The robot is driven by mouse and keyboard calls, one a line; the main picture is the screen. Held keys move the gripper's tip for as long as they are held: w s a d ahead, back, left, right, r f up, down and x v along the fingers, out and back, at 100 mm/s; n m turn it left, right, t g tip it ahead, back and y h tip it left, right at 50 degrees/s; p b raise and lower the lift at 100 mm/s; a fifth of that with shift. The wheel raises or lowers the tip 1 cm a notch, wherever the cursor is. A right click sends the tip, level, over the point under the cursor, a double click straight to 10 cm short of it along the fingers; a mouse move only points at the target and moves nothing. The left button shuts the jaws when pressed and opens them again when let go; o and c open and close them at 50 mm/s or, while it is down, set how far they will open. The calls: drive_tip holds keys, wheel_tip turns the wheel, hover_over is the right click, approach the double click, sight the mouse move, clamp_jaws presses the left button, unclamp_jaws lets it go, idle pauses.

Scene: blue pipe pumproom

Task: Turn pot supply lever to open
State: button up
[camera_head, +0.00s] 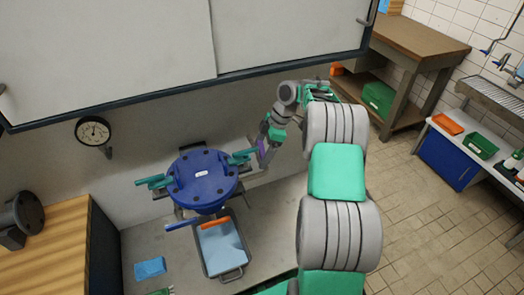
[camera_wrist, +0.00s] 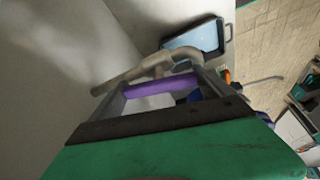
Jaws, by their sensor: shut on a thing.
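A lever with a purple grip (camera_wrist: 150,87) lies between the two fingers of my gripper (camera_wrist: 162,90) in the wrist view. My gripper is shut on this purple grip. A pale bent pipe (camera_wrist: 150,65) runs just beyond it. In the head view my gripper (camera_head: 265,147) is at the right of the round blue pot (camera_head: 205,190), near the wall, and a bit of purple (camera_head: 261,158) shows there. Most of the lever is hidden behind my gripper and arm. Whether it is the pot supply lever cannot be read from any label.
The pot has green clamps (camera_head: 155,182) at its sides. An orange handle (camera_head: 214,222) and a blue bar (camera_head: 180,224) are below it, over a grey tray (camera_head: 240,273). A gauge (camera_head: 93,131) is on the wall. A blue cloth-like piece (camera_head: 150,268) lies at lower left.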

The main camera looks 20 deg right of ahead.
drive_tip(key=shift+c, duration=0.8)
drive_tip(key=shift+r+n+g+p, duration=0.1)
drive_tip(key=shift+n+g+p, duration=0.6)
drive_tip(key=shift+n, duration=0.9)
drive_tip(key=o, duration=1.1)
